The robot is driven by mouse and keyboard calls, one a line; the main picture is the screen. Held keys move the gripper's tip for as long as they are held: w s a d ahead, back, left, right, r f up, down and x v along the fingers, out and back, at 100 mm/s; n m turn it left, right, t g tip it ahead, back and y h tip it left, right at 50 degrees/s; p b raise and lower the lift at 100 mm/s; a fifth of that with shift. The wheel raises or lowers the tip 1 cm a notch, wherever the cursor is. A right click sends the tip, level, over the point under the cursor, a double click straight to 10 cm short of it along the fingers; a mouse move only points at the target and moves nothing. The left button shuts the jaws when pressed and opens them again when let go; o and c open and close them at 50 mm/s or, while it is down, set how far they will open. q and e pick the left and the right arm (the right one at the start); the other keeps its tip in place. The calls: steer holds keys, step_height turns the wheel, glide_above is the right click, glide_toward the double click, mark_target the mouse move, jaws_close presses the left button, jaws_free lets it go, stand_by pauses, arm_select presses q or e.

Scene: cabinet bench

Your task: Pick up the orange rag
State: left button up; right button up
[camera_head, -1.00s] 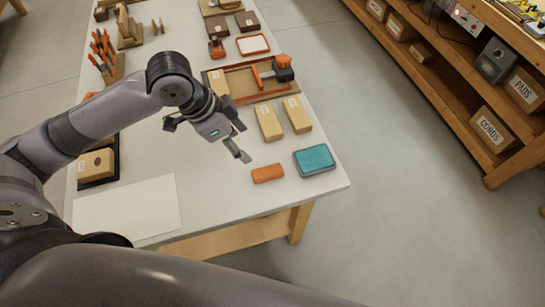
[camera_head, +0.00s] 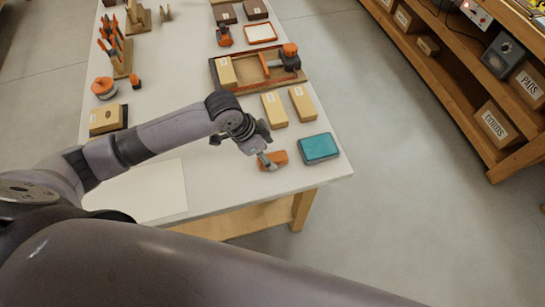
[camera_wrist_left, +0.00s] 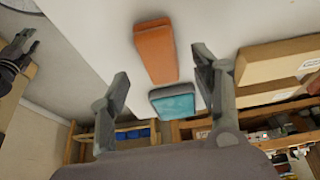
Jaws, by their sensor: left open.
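The orange rag (camera_head: 279,158) is a small folded block lying flat on the white bench top near its front edge. My left gripper (camera_head: 265,158) is at the rag's left end in the head view and covers part of it. In the left wrist view the rag (camera_wrist_left: 156,50) shows beyond and between the open fingers of my left gripper (camera_wrist_left: 162,92), with nothing held. I cannot tell whether a finger touches the rag.
A teal box (camera_head: 319,148) lies just right of the rag. Tan boxes (camera_head: 274,110) stand behind it, and a wooden tray (camera_head: 225,88) is farther back. A pale sheet (camera_head: 150,190) lies to the left. The bench's front edge is close.

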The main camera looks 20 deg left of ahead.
mark_target(272, 159)
arm_select(q)
steer(key=shift+x, duration=1.4)
steer(key=shift+c, duration=0.3)
steer(key=c, duration=1)
